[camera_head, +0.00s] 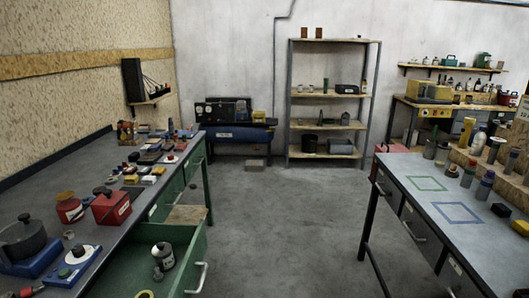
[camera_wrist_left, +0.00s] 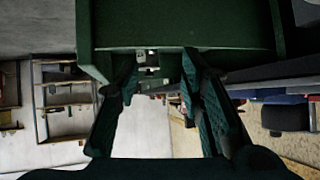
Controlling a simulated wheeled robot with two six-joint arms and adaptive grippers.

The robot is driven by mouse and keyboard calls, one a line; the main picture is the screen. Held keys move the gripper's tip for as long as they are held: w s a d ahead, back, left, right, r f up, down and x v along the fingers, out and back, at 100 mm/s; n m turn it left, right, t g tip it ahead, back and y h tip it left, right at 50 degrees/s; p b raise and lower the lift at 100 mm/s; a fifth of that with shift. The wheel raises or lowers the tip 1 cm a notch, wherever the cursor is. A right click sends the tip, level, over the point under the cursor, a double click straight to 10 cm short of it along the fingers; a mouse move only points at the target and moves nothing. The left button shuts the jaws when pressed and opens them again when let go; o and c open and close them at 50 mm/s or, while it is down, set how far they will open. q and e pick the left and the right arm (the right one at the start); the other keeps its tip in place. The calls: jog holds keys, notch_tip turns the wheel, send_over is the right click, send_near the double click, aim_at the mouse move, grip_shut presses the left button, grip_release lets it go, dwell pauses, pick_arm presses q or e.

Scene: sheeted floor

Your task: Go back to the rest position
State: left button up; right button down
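My left gripper (camera_wrist_left: 160,62) shows in the left wrist view. Its two dark fingers stand apart, with a clear gap between the tips, and I see nothing held between them. A large dark green surface (camera_wrist_left: 190,25) fills the top of that view, close to the fingertips. In the head view the green bench on the left has an open drawer (camera_head: 122,277). A grey metal part (camera_head: 163,256) stands in the drawer, and part of a yellow ring (camera_head: 145,294) shows at the picture's bottom edge. Neither gripper shows in the head view, and my right gripper is in no view.
The left bench top carries a red jar (camera_head: 69,208), a red box (camera_head: 111,207) and many small parts. A grey table (camera_head: 468,238) with bottles stands at the right. Shelves (camera_head: 330,97) stand at the back. The grey floor (camera_head: 280,225) between is clear.

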pick_arm(q)
jog(key=s+d+f+m+g+h, duration=0.15)
jog(key=s+d, duration=0.25)
jog(key=s, duration=0.4)
jog(key=s+d+f+m+g+h, duration=0.1)
jog(key=s+d+f+g, duration=0.2)
jog(key=s, duration=0.4)
jog(key=s+d+f+m+g+h, duration=0.1)
jog(key=s+d+g, duration=0.1)
jog(key=s+d, duration=0.45)
jog(key=s+a+f+g, duration=0.1)
jog(key=a+f, duration=0.1)
jog(key=f, duration=0.8)
jog(key=s+a+f+g, duration=0.1)
jog(key=a+f, duration=0.1)
jog(key=f, duration=0.7)
jog(key=s+f+b, duration=0.1)
jog(key=s+f, duration=1.3)
jog(key=shift+s+a+f+g, duration=0.15)
jog(key=shift+s+f+g, duration=0.05)
jog(key=shift+f+g, duration=0.2)
jog(key=shift+n+y, duration=0.25)
jog(key=shift+s, duration=0.1)
